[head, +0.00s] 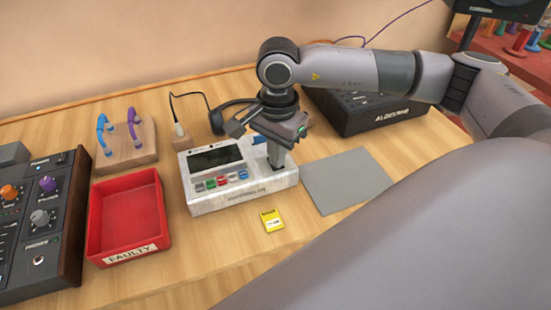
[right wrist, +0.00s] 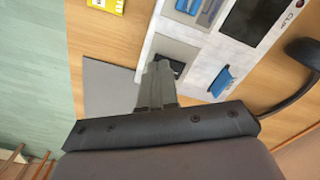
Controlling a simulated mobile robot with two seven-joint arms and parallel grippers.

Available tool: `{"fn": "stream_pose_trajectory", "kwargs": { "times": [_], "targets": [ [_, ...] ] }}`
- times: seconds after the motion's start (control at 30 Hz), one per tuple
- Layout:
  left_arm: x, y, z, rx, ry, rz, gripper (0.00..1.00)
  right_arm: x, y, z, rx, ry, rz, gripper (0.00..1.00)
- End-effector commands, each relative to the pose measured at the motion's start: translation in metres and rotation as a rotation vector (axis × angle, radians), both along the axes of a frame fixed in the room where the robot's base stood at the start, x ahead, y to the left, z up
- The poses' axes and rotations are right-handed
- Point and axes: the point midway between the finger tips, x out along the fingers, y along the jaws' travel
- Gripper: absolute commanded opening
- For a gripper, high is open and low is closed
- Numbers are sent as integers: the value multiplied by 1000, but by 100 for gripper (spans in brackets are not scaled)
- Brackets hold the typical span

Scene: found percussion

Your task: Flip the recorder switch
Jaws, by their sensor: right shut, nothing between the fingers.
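The recorder (head: 228,200) is a pale, box-shaped device with a dark screen (head: 215,157) and a row of coloured buttons (head: 221,180). It also shows in the right wrist view (right wrist: 203,55). My right gripper (head: 277,163) points down over the recorder's right end. Its fingers are shut and empty. In the right wrist view my fingertips (right wrist: 158,64) are at a dark switch area (right wrist: 177,66) on a grey panel and partly cover it. I cannot tell whether they touch it or which way the switch is set. My left gripper is not in view.
A yellow card (head: 271,220) lies in front of the recorder. A grey mat (head: 346,180) is to its right and a red tray marked FAULTY (head: 160,215) to its left. Headphones (head: 217,118), a black device (head: 350,120), a wooden block (head: 133,155) and a mixer (head: 70,225) stand around.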

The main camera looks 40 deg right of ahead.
Motion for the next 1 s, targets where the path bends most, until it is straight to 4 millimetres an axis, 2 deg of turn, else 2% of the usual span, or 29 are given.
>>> {"fn": "stream_pose_trajectory", "kwargs": {
  "times": [0.17,0.83,1.0],
  "targets": [
    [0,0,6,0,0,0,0,-1,0,7,0,5,0,0],
    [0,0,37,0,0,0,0,-1,0,63,0,2,1,0],
    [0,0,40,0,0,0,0,-1,0,69,0,4,1,0]
  ]
}}
